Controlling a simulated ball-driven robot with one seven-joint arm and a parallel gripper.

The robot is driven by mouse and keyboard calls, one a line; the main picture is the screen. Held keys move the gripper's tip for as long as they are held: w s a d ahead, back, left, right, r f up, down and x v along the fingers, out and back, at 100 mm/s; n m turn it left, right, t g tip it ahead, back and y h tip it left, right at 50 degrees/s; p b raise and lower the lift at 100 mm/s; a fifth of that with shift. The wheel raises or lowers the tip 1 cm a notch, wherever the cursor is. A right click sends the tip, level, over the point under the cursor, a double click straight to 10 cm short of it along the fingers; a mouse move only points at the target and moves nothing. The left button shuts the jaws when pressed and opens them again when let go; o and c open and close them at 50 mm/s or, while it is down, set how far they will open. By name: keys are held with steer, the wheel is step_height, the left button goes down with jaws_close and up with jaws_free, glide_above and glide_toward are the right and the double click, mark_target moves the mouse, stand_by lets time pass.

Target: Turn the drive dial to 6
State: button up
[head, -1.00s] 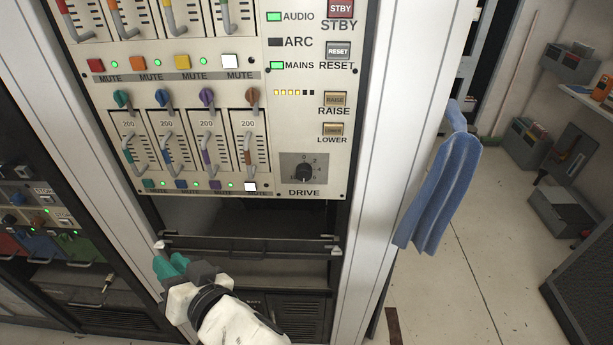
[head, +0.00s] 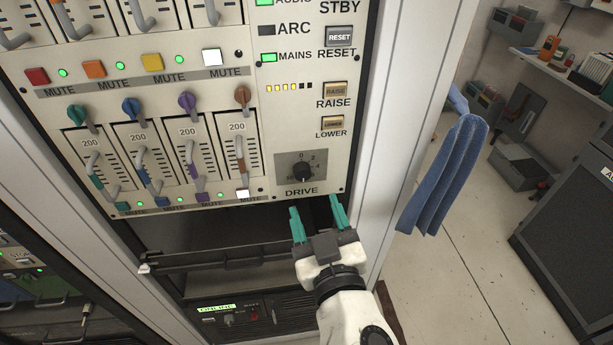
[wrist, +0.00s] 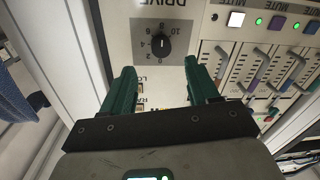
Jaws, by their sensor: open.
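The drive dial is a round black knob (head: 303,172) on a grey square plate, above the DRIVE label at the panel's lower right. Numbers ring it; 0, 2 and 4 show at its top and right in the head view. I cannot read its setting surely. The knob (wrist: 161,43) appears upside down in the wrist view, with a pale mark on its face. My gripper (head: 315,206) has green fingers, open and empty, just below the dial and apart from it. In the wrist view the fingers (wrist: 159,70) point toward the panel, with the dial beyond the gap between them.
The RAISE (head: 335,91) and LOWER (head: 333,126) buttons sit above the dial. Sliders and mute buttons (head: 243,195) lie to its left. A blue cloth (head: 446,175) hangs right of the white rack post (head: 385,150). A dark open bay lies below the panel.

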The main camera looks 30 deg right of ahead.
mark_target(304, 177)
steer(key=p+x, duration=0.2)
steer(key=x, duration=0.5)
steer(key=shift+w, duration=0.3)
steer(key=c, duration=1)
